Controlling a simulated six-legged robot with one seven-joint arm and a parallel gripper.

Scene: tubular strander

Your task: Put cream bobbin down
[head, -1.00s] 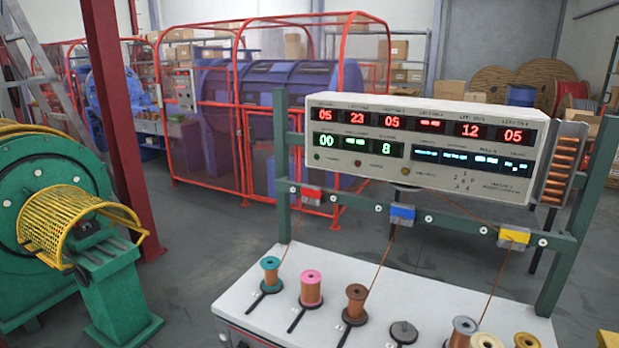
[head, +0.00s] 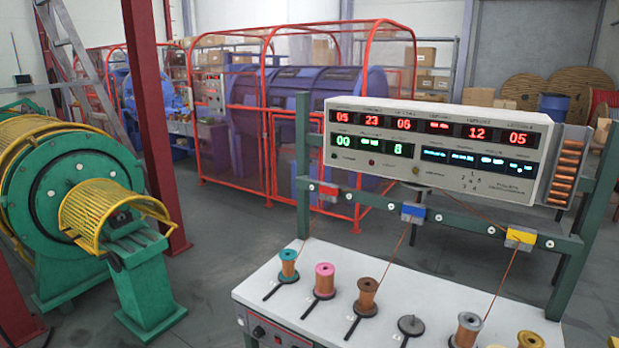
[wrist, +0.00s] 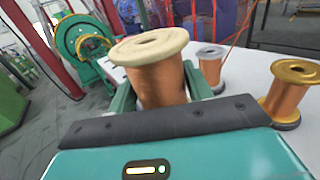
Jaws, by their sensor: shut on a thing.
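The cream bobbin (wrist: 156,82), with a pale cream flange and copper wire, stands roughly upright between the green fingers of my gripper (wrist: 157,92) in the wrist view. The gripper is shut on it. Its lower end is hidden behind the gripper body, so I cannot tell whether it touches the white table (wrist: 232,88). In the head view, a sliver of a pale rim shows at the bottom edge between the silver bobbin (head: 467,329) and the gold bobbin (head: 530,340); my gripper is out of sight there.
The silver bobbin (wrist: 209,68) and gold bobbin (wrist: 291,92) stand close on the right. Teal (head: 288,266), pink (head: 325,281) and brown (head: 367,297) bobbins stand further left, beside a grey empty-looking holder (head: 411,326). A display panel (head: 440,148) hangs over the table.

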